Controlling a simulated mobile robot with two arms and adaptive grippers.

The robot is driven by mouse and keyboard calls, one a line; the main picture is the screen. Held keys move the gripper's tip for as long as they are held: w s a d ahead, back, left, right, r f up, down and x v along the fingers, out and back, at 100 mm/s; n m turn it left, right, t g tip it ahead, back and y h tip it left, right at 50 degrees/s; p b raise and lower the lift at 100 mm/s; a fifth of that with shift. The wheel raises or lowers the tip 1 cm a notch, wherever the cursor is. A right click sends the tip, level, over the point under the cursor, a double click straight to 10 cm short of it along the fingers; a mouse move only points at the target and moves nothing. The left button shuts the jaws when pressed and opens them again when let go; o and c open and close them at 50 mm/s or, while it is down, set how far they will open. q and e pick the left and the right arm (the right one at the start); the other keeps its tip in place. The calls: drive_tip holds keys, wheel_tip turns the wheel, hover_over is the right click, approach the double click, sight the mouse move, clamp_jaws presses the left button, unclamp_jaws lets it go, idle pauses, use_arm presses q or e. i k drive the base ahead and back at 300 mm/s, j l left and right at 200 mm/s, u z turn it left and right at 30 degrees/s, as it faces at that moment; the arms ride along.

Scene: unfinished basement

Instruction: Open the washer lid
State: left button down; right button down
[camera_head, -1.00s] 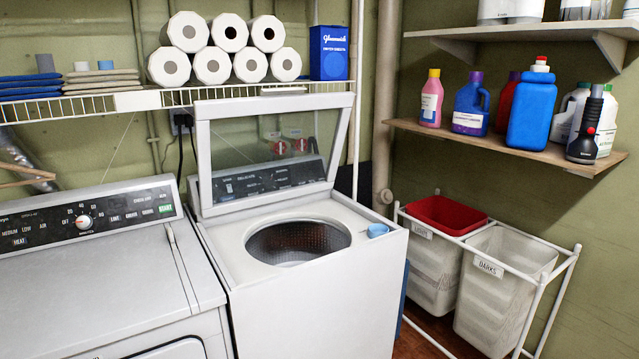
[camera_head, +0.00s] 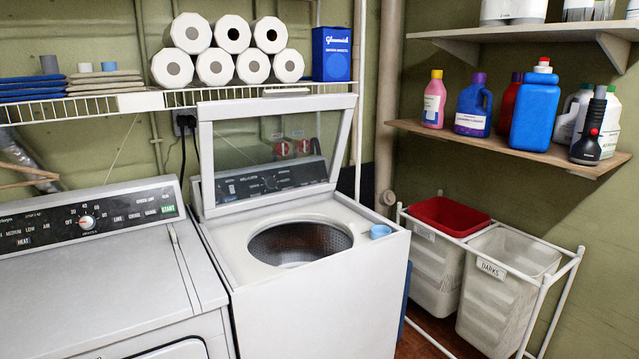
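The white top-loading washer (camera_head: 325,295) stands in the middle of the view. Its lid (camera_head: 275,105), a white frame with a clear pane, stands upright at the back of the washer, leaning on or close to the wire shelf. The round drum opening (camera_head: 300,242) is uncovered and shows a dark perforated inside. The washer's control panel shows through the lid's pane. Neither of my grippers is in view.
A dryer (camera_head: 100,290) stands at the left against the washer. A wire shelf (camera_head: 60,110) above holds paper rolls (camera_head: 233,35) and a blue box (camera_head: 331,54). A wooden shelf (camera_head: 500,146) at right holds several bottles. Laundry bins (camera_head: 510,255) stand below it.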

sight(206, 112)
drive_tip(key=i+j, duration=0.1)
drive_tip(key=j, duration=0.2)
drive_tip(key=i+j+z, duration=0.15)
drive_tip(key=j, duration=0.15)
drive_tip(key=i+j, duration=0.1)
drive_tip(key=j, duration=0.2)
drive_tip(key=i+j+z, duration=0.1)
drive_tip(key=j, duration=0.25)
